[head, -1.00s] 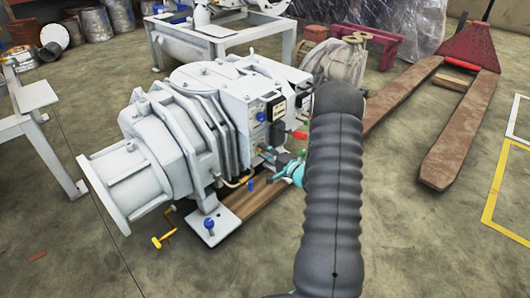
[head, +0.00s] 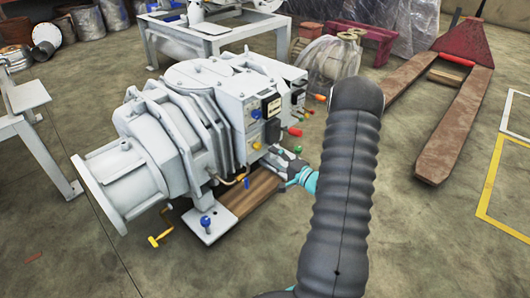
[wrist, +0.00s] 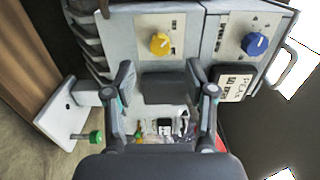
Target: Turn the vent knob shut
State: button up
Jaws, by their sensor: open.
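The pale grey vacuum pump (head: 178,135) rests on a wooden base, with small coloured knobs on its control side. In the wrist view, a yellow knob (wrist: 160,43) sits on a light plate ahead of my gripper, and a blue knob (wrist: 255,43) sits further right. I cannot read which one is the vent knob. My gripper (wrist: 160,80) is open, with its fingers apart below the yellow knob and nothing clearly held. In the head view, my gripper (head: 281,160) is beside the lower control side of the pump, below the yellow knob (head: 256,145).
A green knob (wrist: 97,137) shows left of my gripper. A pallet jack (head: 455,120) stands at the right; the floor in front is clear.

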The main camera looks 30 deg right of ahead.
jog(key=v, duration=0.5)
dwell(0.6)
